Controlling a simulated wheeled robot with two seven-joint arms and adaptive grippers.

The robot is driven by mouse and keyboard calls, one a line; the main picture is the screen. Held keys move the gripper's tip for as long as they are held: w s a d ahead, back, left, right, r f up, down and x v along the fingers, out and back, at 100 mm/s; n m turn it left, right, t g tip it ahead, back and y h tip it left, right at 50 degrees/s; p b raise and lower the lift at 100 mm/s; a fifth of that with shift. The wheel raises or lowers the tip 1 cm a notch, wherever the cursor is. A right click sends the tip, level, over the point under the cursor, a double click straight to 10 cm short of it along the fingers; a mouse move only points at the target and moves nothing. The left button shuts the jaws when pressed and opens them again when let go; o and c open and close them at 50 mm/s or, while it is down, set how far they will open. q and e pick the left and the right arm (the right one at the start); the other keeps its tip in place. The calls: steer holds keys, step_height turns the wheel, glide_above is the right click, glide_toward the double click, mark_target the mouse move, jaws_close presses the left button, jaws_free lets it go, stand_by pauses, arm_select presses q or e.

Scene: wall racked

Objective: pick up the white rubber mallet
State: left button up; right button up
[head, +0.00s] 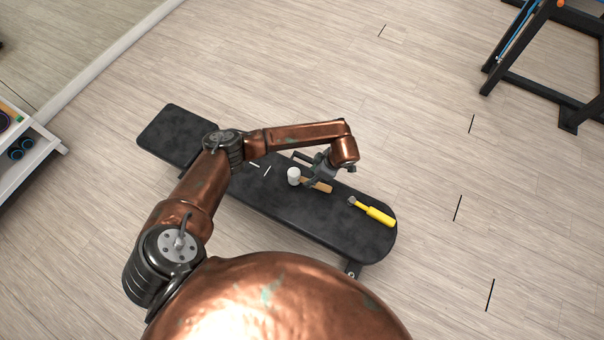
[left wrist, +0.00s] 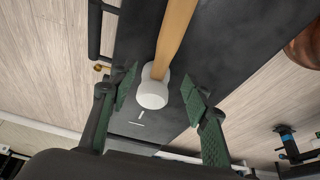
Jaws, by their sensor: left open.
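The white rubber mallet lies on a black padded bench (head: 280,205). Its white head (head: 294,177) is at the left and its wooden handle (head: 318,186) runs to the right, partly behind my gripper. My left gripper (head: 312,181) is over the mallet in the head view. In the left wrist view, the white mallet head (left wrist: 152,92) shows between the two open green-padded fingers (left wrist: 158,92), with a gap on both sides. The handle (left wrist: 176,38) runs up out of that picture. My right gripper is not in view.
A yellow-handled tool (head: 375,212) lies on the bench's right end, clear of the mallet. A black rack frame (head: 545,85) stands at the upper right. A white shelf (head: 30,150) stands at the left edge. The wooden floor around the bench is mostly clear.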

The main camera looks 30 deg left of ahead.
mark_target(305, 179)
arm_select(q)
steer(key=shift+s+a+f, duration=0.15)
steer(key=shift+a+f, duration=0.3)
steer(key=shift+f, duration=0.15)
steer(key=shift+s+a+f+b, duration=0.2)
steer(key=shift+s+f+b, duration=0.05)
steer(key=shift+b, duration=0.05)
steer(key=shift+f, duration=0.25)
steer(key=b+x, duration=0.1)
steer(key=x, duration=0.3)
steer(key=shift+w+b, duration=0.15)
steer(key=shift+b, duration=0.2)
steer(key=shift+a+f, duration=0.2)
steer(key=shift+f, duration=0.15)
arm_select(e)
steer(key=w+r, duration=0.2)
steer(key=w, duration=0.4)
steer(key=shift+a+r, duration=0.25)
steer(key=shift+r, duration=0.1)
arm_select(q)
steer(key=shift+c, duration=0.4)
jaws_close()
steer(key=shift+a, duration=0.1)
